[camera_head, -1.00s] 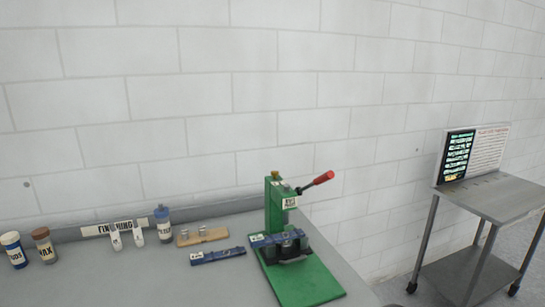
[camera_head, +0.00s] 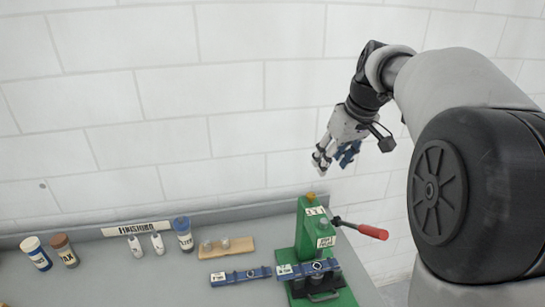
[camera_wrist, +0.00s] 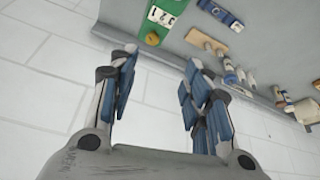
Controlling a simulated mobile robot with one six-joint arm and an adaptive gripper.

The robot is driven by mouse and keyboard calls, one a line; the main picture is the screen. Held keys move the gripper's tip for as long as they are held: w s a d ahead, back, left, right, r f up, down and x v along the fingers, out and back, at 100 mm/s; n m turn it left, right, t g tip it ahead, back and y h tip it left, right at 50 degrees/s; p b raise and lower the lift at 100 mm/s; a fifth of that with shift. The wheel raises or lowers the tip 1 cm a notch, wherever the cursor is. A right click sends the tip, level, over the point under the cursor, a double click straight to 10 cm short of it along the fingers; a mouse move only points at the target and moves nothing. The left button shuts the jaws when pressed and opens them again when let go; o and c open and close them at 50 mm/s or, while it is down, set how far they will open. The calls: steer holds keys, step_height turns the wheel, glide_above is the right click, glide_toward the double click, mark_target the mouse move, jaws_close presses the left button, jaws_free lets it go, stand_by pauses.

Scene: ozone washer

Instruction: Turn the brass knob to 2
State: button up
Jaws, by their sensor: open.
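The brass knob (camera_head: 311,197) sits on top of the green press (camera_head: 309,238) on the grey table. It also shows in the wrist view (camera_wrist: 152,39), beside a white number label (camera_wrist: 160,17) that reads 3, 2, 1. My gripper (camera_head: 331,160) is above and slightly right of the press in the head view, apart from the knob. Its fingers (camera_wrist: 160,60) are spread and empty in the wrist view, with the knob just beyond the fingertips. I cannot tell which number the knob points to.
The press has a red-handled lever (camera_head: 372,231) sticking out right. A blue bar (camera_head: 241,275), a wooden block (camera_head: 226,248) and several bottles stand left of it. The wall (camera_head: 150,100) is close behind the table. There is free air above the table's left half.

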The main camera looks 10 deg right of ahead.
steer(key=w+d, duration=0.1)
steer(key=b, duration=0.3)
glide_toward(311, 195)
steer(key=x, duration=0.8)
jaws_close()
stand_by(0.3)
